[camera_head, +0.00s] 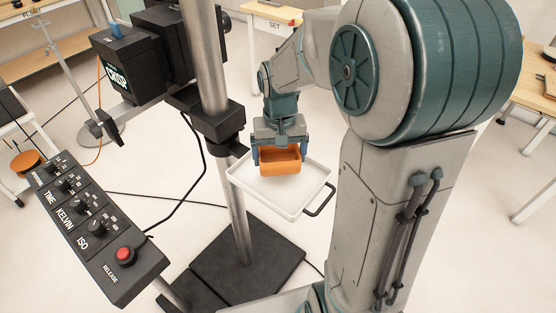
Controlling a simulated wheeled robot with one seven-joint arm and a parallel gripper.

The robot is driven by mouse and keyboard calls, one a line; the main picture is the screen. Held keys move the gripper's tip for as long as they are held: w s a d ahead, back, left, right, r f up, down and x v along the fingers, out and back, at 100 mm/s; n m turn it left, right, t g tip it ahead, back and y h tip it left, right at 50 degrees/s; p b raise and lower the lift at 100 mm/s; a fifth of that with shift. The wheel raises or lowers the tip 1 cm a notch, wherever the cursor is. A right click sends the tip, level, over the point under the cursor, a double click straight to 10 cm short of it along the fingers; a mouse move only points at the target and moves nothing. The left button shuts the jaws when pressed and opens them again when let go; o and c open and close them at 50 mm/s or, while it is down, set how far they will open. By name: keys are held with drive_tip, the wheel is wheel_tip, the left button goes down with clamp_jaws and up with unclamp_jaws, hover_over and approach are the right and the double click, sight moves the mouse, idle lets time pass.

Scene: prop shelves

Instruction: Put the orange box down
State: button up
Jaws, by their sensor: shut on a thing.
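The orange box (280,162) is a small open-topped box. My gripper (279,150) points down and is shut on it, with a finger at either side. The box is over the white tray (246,189), a shallow tray with a raised rim and a dark handle at its right. I cannot tell from this view whether the box touches the tray floor or hangs just above it.
A metal stand pole (236,210) with a dark base (243,260) and a black camera (150,55) is left of the tray. A control panel (95,225) with knobs and a red button is at lower left. Cables cross the pale floor.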

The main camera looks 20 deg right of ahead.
sight(279, 166)
drive_tip(key=shift+f, duration=2)
drive_tip(key=shift+f, duration=0.15)
drive_tip(key=o, duration=0.7)
